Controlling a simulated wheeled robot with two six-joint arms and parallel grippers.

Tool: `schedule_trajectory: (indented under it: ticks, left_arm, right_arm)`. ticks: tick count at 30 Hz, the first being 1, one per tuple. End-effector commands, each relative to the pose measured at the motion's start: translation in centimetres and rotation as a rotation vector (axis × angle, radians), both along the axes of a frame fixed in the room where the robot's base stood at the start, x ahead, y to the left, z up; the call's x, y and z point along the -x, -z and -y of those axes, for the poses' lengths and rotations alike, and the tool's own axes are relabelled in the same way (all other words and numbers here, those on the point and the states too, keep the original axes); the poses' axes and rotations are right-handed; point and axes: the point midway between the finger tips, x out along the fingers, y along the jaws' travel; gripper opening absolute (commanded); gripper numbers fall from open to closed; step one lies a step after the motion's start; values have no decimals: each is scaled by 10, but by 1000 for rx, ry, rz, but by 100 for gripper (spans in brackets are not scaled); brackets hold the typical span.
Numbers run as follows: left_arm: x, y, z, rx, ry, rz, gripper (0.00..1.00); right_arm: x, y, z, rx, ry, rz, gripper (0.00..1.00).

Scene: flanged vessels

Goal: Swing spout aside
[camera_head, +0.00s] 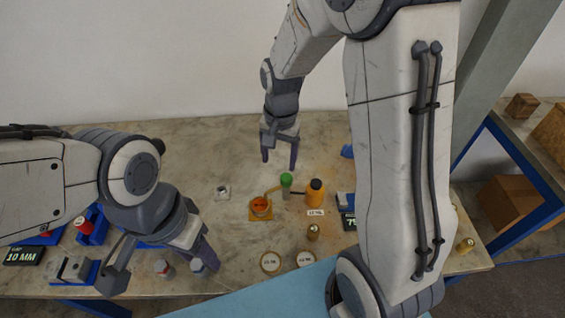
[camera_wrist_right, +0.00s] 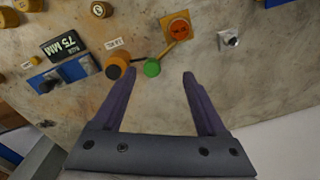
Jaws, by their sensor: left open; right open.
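An orange vessel on a square yellow flange (camera_head: 260,208) stands near the middle of the table. A thin yellow spout (camera_head: 272,190) runs from it toward a green round knob (camera_head: 286,180). In the right wrist view the flanged vessel (camera_wrist_right: 178,29), the spout (camera_wrist_right: 168,48) and the green knob (camera_wrist_right: 152,67) show ahead of my fingers. My right gripper (camera_head: 279,163) is open and empty, behind the knob in the head view. In the wrist view the knob appears between its fingertips (camera_wrist_right: 158,73); contact cannot be told. My left gripper (camera_head: 163,266) is open at the front left.
An orange bottle with a dark cap (camera_head: 315,190) stands close right of the knob, also in the wrist view (camera_wrist_right: 116,67). A small metal fitting (camera_head: 222,192) sits left of the vessel. Round labelled discs (camera_head: 271,262) lie in front. The back left table is clear.

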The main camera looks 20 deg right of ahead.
Motion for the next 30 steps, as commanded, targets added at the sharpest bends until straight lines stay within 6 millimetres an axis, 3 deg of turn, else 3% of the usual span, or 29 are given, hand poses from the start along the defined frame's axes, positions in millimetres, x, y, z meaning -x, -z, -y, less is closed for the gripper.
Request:
schedule_trajectory:
  ticks: [3,6,21,30]
  left_arm:
    - [0,-6,0,0,0,0,50]
    - [0,-7,0,0,0,0,50]
    - [0,-15,0,0,0,0,50]
    - [0,-16,0,0,0,0,50]
  right_arm:
    - [-15,10,25,2,140,-8,74]
    - [-19,19,31,3,178,-10,74]
    - [-20,101,27,2,173,-10,74]
    - [-22,117,26,3,172,-5,74]
